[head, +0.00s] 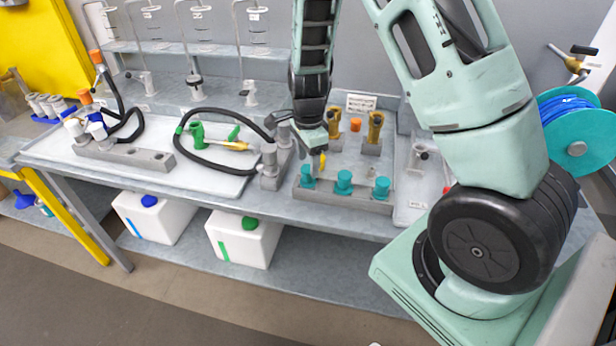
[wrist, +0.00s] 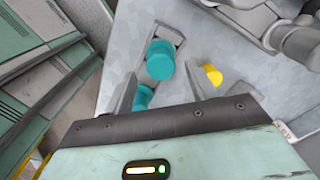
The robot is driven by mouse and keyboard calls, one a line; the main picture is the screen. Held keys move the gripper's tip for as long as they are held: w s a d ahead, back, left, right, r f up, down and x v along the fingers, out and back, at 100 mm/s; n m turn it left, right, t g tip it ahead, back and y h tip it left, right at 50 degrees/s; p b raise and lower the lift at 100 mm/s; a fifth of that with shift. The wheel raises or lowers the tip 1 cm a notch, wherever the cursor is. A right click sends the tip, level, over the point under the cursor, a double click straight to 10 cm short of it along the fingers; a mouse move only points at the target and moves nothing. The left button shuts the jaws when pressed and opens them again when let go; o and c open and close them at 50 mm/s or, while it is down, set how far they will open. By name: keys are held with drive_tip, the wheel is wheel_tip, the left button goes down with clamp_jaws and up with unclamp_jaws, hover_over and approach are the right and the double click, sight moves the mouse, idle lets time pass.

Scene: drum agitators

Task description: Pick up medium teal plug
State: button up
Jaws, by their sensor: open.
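Three teal plugs stand in a row in a grey block (head: 330,199) in the head view: a left one (head: 308,176), a middle one (head: 344,182) and a right one (head: 381,188). Their sizes look close, so I cannot tell surely which is the medium one. My gripper (head: 318,153) is above the block's left end, pointing down. In the wrist view my gripper (wrist: 162,76) is open and empty. One teal plug (wrist: 160,62) shows just beyond the fingertips. Another teal plug (wrist: 143,97) shows beside the left finger, partly hidden by the gripper body.
A small yellow piece (head: 322,162) is close to my gripper. Brass fittings (head: 375,128) stand behind the block. A black hose (head: 205,168) and a grey block of fittings (head: 270,170) lie to the left. White jugs (head: 243,238) stand on the lower shelf.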

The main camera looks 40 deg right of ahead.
sight(308, 168)
wheel_tip(308, 168, down, 5)
drive_tip(key=shift+r+p, duration=0.1)
drive_tip(key=shift+p, duration=0.5)
drive_tip(key=shift+c, duration=0.4)
drive_tip(key=c, duration=0.9)
drive_tip(key=shift+c, duration=0.2)
wheel_tip(308, 168, up, 10)
drive_tip(key=shift+b, duration=0.6)
